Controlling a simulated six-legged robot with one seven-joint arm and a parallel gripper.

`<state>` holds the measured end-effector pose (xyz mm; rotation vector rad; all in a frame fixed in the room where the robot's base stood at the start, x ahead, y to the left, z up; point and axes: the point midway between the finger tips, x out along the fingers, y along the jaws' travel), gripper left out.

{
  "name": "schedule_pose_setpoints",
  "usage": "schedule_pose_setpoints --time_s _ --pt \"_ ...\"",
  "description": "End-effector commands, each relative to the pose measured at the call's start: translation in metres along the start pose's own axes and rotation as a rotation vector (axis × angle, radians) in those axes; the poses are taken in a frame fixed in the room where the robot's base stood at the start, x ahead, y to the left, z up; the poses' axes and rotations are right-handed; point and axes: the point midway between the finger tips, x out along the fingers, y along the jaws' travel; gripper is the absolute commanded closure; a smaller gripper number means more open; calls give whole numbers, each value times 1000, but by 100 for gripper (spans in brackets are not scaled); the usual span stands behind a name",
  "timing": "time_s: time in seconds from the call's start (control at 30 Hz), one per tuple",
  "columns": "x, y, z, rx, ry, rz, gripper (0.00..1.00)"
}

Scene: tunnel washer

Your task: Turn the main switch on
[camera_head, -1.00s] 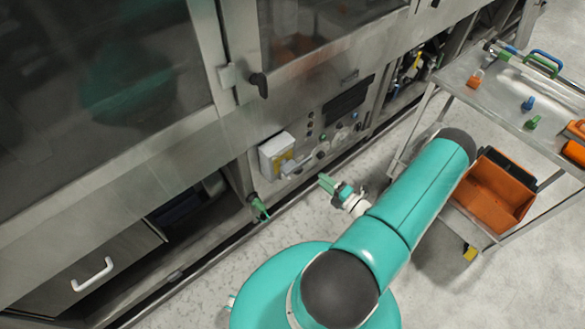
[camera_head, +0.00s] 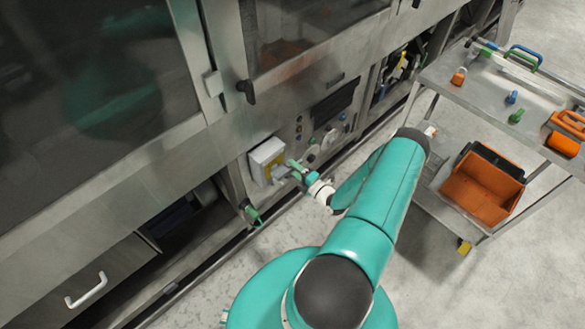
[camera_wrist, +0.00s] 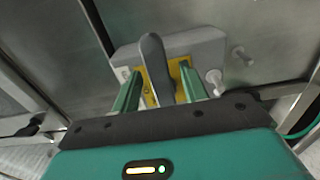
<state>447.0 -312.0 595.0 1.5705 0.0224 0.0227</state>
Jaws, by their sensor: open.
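The main switch is a grey box (camera_head: 262,154) with a yellow plate on the front of the washer's lower panel. In the wrist view its grey lever (camera_wrist: 155,62) stands in front of the yellow plate (camera_wrist: 178,72). My gripper (camera_wrist: 158,88) is open, with one green finger on each side of the lever. I cannot tell whether either finger touches it. In the head view my gripper (camera_head: 294,167) is right at the box and hides part of its right side.
A control panel with buttons and a dark display (camera_head: 333,102) is right of the switch. A green-handled valve (camera_head: 252,215) sits below it. A steel cart (camera_head: 470,85) with an orange bin (camera_head: 482,188) stands at the right.

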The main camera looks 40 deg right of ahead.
Motion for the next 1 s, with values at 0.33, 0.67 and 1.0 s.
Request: schedule_pose_setpoints --time_s 0.33,0.67,1.0 --pt "12 0 -2 0 0 0 56" --pt "11 0 -2 0 0 0 100" --pt "11 -1 -1 23 -1 0 100"
